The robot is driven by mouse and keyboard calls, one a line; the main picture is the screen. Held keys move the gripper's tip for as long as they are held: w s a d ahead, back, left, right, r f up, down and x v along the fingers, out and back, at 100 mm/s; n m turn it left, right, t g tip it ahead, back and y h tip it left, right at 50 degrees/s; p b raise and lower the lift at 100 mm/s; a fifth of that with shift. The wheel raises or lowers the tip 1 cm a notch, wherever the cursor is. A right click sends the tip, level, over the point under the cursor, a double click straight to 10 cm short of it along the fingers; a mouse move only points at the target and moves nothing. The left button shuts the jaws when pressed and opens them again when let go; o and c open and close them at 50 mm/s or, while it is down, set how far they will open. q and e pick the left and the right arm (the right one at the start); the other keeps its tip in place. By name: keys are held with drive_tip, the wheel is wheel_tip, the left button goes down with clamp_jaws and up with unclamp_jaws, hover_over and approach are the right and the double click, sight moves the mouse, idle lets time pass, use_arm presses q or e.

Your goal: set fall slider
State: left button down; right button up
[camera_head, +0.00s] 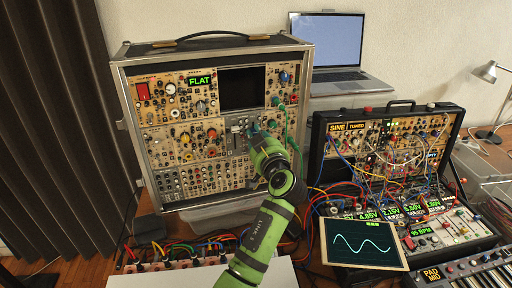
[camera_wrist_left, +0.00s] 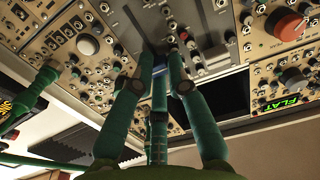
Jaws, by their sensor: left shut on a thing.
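My left gripper (camera_head: 252,130) reaches up to the upright synth case (camera_head: 120,85) and is at the grey slider panel (camera_head: 236,124) in its middle row. In the left wrist view, my left gripper (camera_wrist_left: 160,65) has its two green fingers close together at the panel face, shut on a small slider cap. The fingers hide most of the cap, so its height in the slot cannot be read. The grey panel (camera_wrist_left: 208,60) also shows in the wrist view, beside the fingers. The green display (camera_head: 199,81) reads FLAT. My right gripper is in neither view.
Green patch cables (camera_head: 287,122) hang just right of my gripper. A second synth case (camera_head: 313,150) with many cables stands at the right, with a scope screen (camera_head: 362,243) showing a sine wave. A laptop (camera_head: 326,45) is behind. Coloured cables (camera_head: 185,248) lie at lower left.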

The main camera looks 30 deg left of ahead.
use_arm(q)
drive_tip(key=shift+d+r, duration=0.15)
drive_tip(key=shift+r, duration=0.8)
drive_tip(key=c, duration=1.1)
unclamp_jaws()
drive_tip(key=shift+w, duration=0.15)
wheel_tip(320, 180, up, 10)
drive_tip(key=shift+d, duration=0.1)
drive_tip(key=shift+f, duration=0.1)
